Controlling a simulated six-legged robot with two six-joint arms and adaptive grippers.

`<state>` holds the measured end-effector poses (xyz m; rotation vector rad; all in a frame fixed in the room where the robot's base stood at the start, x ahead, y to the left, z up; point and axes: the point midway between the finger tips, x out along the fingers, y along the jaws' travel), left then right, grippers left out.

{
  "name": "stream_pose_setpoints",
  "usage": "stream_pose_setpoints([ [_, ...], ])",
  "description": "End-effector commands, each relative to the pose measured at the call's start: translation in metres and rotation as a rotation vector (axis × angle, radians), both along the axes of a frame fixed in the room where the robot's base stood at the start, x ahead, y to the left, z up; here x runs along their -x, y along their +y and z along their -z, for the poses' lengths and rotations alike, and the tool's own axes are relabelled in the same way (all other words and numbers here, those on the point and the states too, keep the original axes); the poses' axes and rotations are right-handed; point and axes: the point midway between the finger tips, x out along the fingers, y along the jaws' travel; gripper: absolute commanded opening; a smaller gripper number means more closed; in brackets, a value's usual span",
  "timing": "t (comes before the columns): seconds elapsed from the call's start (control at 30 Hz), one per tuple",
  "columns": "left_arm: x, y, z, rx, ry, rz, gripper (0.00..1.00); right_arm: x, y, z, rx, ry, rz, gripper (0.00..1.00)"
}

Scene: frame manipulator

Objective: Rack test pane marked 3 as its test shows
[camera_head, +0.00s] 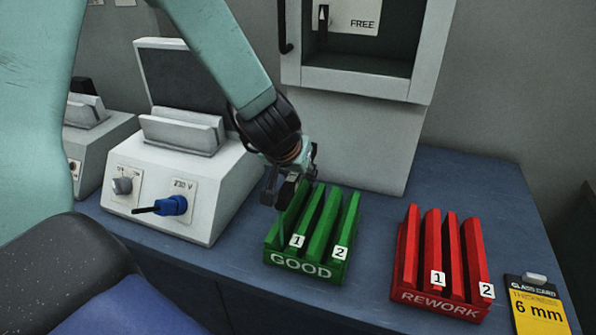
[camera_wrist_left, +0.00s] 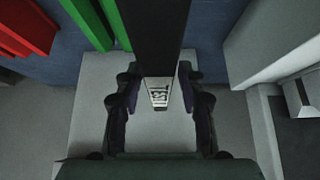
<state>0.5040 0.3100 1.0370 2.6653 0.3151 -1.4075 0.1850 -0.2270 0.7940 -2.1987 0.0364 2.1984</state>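My left gripper (camera_head: 290,185) is low over the back left of the green GOOD rack (camera_head: 305,265). In the left wrist view, its fingers (camera_wrist_left: 159,103) stand on either side of a dark test pane (camera_wrist_left: 157,40), which appears gripped between them. The pane has a small pale label at its end, whose marking I cannot read for sure. In the head view the gripper and rack mostly hide the pane, and I cannot tell whether it touches the rack. The red REWORK rack (camera_head: 440,304) stands to the right; I see no pane in it. My right gripper is out of view.
A white cabinet (camera_head: 365,75) marked FREE is behind. A yellow 6 mm card (camera_head: 538,312) lies at the right. Blue bench is clear between the racks.

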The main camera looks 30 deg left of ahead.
Motion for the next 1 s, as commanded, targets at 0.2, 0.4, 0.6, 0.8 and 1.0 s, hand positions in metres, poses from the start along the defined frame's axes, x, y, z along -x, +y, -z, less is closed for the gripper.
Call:
stream_pose_setpoints([
  [0.2, 0.000, 0.000, 0.000, 0.000, 0.000, 0.000, 0.47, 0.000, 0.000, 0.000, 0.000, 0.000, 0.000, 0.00],
  [0.4, 0.003, -0.001, -0.002, 0.001, 0.002, 0.001, 0.47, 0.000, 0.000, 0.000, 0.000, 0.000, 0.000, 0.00],
  [0.6, 0.015, -0.005, -0.024, 0.002, -0.001, 0.000, 0.47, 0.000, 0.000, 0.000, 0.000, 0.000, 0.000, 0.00],
  [0.8, 0.031, -0.008, -0.047, 0.001, -0.002, -0.001, 0.47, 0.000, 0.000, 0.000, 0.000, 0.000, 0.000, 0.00],
  [1.0, 0.039, -0.011, -0.060, 0.000, -0.001, 0.000, 0.47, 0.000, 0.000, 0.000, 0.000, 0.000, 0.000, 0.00],
])
